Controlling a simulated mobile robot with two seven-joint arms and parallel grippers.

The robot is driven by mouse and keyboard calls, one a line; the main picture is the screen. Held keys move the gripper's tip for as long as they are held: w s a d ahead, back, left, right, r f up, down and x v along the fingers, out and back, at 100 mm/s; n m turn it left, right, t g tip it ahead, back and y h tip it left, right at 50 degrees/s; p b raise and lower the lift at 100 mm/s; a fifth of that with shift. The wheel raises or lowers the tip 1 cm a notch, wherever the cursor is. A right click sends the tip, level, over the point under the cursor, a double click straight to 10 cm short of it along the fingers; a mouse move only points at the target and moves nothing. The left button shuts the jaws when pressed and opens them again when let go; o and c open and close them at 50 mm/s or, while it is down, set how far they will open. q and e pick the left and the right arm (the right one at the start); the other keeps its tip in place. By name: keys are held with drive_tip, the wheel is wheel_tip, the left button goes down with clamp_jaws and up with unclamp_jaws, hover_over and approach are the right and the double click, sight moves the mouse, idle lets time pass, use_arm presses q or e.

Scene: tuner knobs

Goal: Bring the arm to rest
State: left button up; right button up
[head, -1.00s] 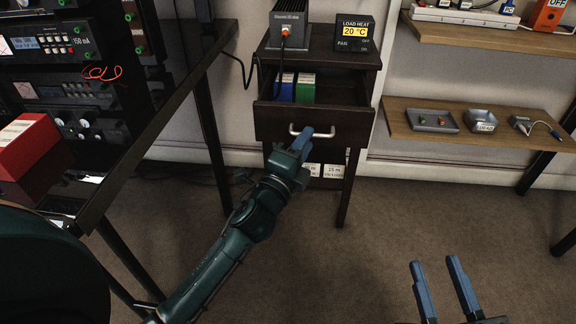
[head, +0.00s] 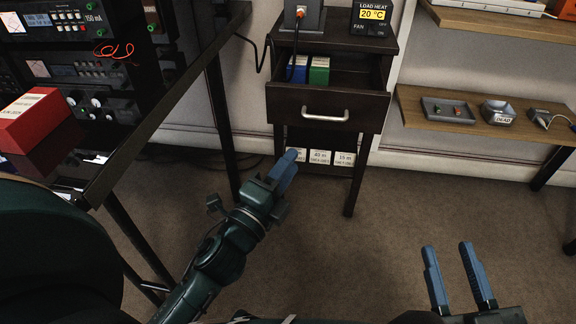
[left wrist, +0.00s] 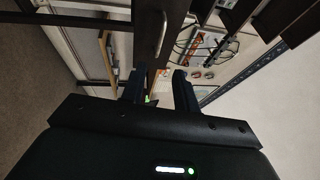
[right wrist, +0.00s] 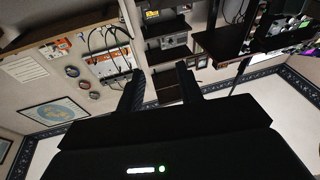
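My left gripper (head: 288,168) is on the dark green arm, below and left of the open drawer (head: 300,103) and clear of its handle (head: 326,116). The left wrist view shows its fingers (left wrist: 146,80) apart with nothing between them. My right gripper (head: 448,250) is at the lower right of the head view, over bare floor. Its blue fingers are apart and empty, also in the right wrist view (right wrist: 160,85).
The dark cabinet's (head: 380,55) drawer holds a blue box (head: 297,70) and a green box (head: 319,71). A bench (head: 165,95) with instruments and a red box (head: 38,118) stands left. A wooden shelf (head: 450,122) with small trays is right. Carpet in between is clear.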

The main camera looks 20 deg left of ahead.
drive_tip(key=shift+f, duration=0.1)
